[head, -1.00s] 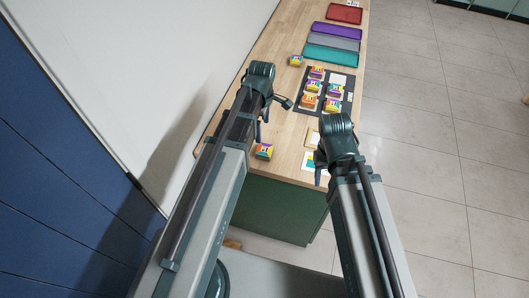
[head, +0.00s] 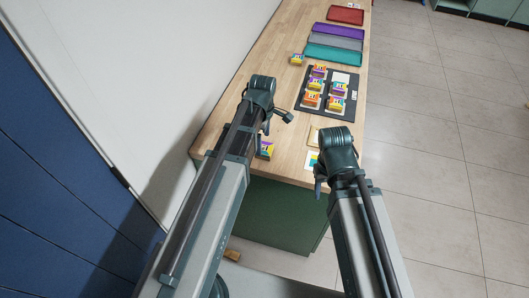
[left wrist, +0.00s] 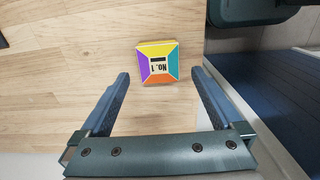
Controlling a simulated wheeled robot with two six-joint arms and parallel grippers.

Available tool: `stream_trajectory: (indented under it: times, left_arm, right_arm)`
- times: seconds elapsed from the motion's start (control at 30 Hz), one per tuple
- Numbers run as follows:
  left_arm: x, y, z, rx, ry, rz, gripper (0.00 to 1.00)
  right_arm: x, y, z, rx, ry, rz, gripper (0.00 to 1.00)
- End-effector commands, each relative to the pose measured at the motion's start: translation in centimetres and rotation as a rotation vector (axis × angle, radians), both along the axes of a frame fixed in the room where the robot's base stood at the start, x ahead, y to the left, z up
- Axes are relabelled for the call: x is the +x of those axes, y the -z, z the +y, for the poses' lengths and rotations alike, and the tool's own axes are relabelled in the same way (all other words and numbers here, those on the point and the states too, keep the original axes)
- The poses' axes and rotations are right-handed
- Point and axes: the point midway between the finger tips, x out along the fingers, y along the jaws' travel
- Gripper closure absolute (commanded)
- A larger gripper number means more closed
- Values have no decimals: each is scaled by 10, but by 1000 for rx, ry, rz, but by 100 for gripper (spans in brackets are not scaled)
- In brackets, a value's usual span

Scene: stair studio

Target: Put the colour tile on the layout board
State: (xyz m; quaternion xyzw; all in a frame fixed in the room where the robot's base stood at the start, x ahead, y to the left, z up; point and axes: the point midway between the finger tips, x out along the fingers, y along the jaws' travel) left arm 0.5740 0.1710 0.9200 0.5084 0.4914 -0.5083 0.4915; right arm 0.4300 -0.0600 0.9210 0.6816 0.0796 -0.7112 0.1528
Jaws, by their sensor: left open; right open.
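A colour tile (head: 266,150) lies on the near end of the wooden bench. In the left wrist view the tile (left wrist: 158,64) is a small block with yellow, orange, teal and purple faces, marked "No. 1". My left gripper (head: 265,130) is open and empty over it. In the left wrist view the tile sits between and slightly past the fingertips (left wrist: 160,75), with a gap each side. The dark layout board (head: 324,106) lies further along the bench and carries several tiles; a pale, bare place shows at its upper right. My right gripper (head: 319,182) is open and empty near the bench's right edge.
Another colour tile (head: 297,59) lies left of the board. Teal (head: 333,54), grey (head: 337,43), purple (head: 341,30) and red (head: 346,14) trays stand beyond. A white wall borders the bench's left.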

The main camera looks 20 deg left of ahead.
Motion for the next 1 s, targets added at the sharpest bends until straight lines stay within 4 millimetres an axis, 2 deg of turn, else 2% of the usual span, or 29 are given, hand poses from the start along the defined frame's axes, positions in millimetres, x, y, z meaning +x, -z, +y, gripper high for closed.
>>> stream_trajectory:
  times: [0.03, 0.33, 0.67, 1.0]
  left_arm:
    - [0, 9, -1, 0, 1, 0, 0]
    - [1, 45, -6, 0, 0, 0, 0]
    - [1, 46, -5, 0, 0, 0, 0]
    - [1, 46, -5, 0, 0, 0, 61]
  right_arm:
    - [0, 9, 0, 0, 0, 0, 50]
    - [0, 45, 0, 0, 0, 0, 50]
    - [0, 46, 0, 0, 0, 0, 50]
    - [0, 46, 0, 0, 0, 0, 50]
